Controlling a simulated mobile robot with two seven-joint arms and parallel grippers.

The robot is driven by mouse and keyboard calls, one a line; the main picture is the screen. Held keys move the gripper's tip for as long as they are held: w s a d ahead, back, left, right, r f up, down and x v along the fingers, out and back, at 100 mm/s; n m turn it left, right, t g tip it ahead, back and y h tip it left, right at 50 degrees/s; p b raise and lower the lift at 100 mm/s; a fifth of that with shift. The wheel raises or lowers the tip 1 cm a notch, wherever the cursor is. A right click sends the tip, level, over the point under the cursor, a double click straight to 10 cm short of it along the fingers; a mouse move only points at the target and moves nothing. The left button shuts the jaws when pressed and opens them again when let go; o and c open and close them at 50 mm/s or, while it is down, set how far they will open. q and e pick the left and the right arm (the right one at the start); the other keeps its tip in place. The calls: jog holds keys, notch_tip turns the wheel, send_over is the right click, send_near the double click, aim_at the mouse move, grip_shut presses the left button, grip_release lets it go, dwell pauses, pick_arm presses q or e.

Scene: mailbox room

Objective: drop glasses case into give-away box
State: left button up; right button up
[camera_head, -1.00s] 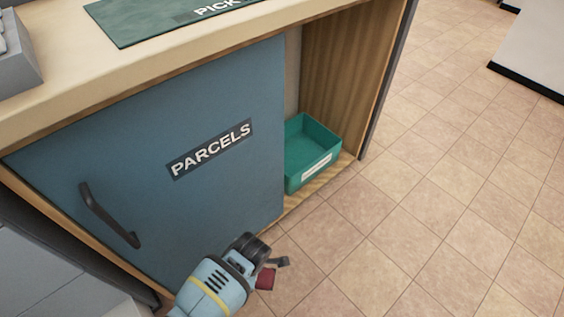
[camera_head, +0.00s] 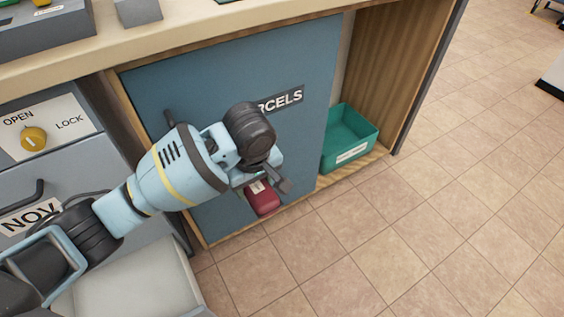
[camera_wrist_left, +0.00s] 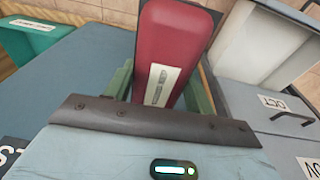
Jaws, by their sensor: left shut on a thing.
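The dark red glasses case (camera_head: 262,198) hangs from my left gripper (camera_head: 263,181) in the head view, in front of the blue parcels door. In the left wrist view the case (camera_wrist_left: 174,45) fills the middle, with a pale label on it, between the green-grey fingers. My left gripper is shut on it. A green open-topped box (camera_head: 349,137) with a white label stands in the open part of the cabinet, right of the case. Its label is too small to read, and a corner of it shows in the left wrist view (camera_wrist_left: 28,38). My right gripper is not in view.
The blue parcels door (camera_head: 221,76) covers the left part of the cabinet. A wooden side wall (camera_head: 390,75) bounds the box's bay on the right. Grey drawers (camera_head: 50,172) stand at the left.

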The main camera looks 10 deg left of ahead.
pick_arm(q)
jog(key=s+a+r+m, duration=0.5)
jog(key=s+r+m, duration=0.4)
jog(key=s+r, duration=0.4)
jog(key=shift+a+r+h, duration=0.15)
jog(key=shift+h, duration=0.25)
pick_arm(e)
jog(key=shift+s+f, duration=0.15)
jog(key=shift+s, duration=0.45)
